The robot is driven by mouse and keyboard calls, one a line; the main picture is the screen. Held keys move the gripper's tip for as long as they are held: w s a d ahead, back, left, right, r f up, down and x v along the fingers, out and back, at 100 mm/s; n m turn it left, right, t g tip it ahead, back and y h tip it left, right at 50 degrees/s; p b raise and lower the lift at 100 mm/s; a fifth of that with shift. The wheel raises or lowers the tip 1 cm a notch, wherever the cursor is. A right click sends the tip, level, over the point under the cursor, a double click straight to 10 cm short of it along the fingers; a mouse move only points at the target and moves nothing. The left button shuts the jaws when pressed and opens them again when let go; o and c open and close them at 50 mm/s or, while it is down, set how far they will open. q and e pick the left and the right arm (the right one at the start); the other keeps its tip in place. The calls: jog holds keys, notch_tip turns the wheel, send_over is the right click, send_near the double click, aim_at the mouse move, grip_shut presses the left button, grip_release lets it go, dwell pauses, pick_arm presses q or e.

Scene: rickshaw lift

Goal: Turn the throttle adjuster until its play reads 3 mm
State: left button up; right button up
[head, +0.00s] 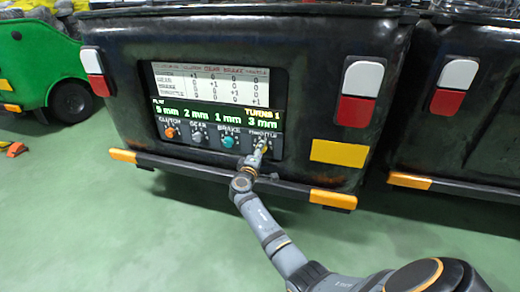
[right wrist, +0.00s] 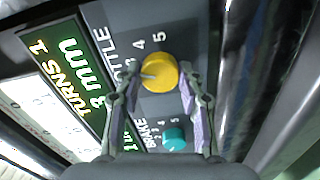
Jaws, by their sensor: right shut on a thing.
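The throttle adjuster is a yellow knob (right wrist: 158,72) at the right end of the panel's knob row. The fingers of my right gripper (right wrist: 156,80) are on either side of it and shut on it; in the head view the gripper (head: 259,150) partly covers the knob. The display (head: 225,116) reads 3 mm above the throttle, 2 mm for gear and 1 mm for brake; the clutch figure looks like 9 or 5 mm. It also shows TURNS 1. My left gripper is out of view.
To the left are the teal brake knob (head: 228,142), the grey gear knob (head: 197,138) and the orange clutch knob (head: 170,132). A printed table (head: 205,83) is above the display. The black rickshaw's bumper (head: 220,176) runs below the panel. The green floor in front is clear.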

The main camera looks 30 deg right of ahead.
jog(key=shift+f+n, duration=0.1)
jog(key=shift+n, duration=0.2)
dwell(0.4)
jog(key=o, duration=1.2)
jog(key=shift+a, duration=0.1)
jog(key=v, duration=1.2)
